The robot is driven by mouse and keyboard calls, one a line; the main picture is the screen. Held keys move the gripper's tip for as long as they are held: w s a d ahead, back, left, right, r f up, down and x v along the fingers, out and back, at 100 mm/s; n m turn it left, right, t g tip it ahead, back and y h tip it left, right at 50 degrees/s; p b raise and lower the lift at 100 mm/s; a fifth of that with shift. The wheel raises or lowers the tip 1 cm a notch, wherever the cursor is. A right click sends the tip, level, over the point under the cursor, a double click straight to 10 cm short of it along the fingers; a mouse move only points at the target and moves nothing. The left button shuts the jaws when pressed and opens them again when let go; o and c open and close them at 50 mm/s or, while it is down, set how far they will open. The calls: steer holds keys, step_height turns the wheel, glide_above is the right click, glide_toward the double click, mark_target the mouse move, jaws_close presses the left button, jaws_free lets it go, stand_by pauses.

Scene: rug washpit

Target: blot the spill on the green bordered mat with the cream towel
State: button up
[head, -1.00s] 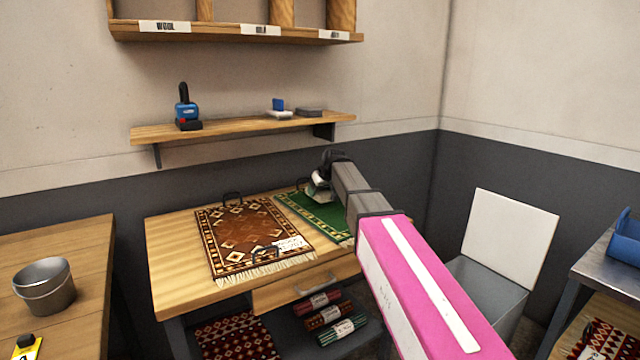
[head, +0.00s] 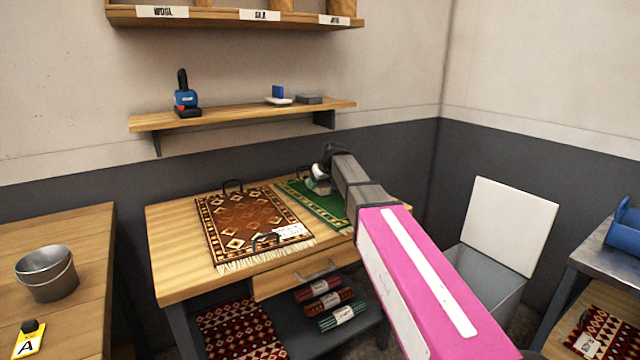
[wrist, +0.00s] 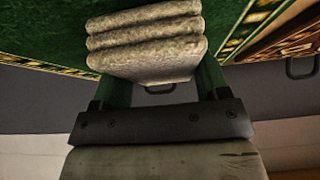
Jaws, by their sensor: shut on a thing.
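The green bordered mat (head: 322,207) lies at the back right of the wooden table, with a patterned yellowish border. My gripper (head: 318,180) is over its far part, partly hidden by my arm. In the wrist view my gripper (wrist: 158,80) is shut on the cream towel (wrist: 148,45), a folded, layered pad between the fingers. The towel also shows small in the head view (head: 319,187). The green mat (wrist: 45,28) fills the upper left of the wrist view. I cannot tell whether the towel touches the mat. No spill is visible; my arm and the towel hide part of the mat.
A brown patterned rug (head: 250,225) with a white label lies left of the mat, with dark handles near it. A wall shelf (head: 235,115) hangs behind the table. A metal bucket (head: 46,273) stands on the left table.

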steer(key=shift+f, duration=0.65)
stand_by(0.9)
steer(key=shift+r, duration=3.55)
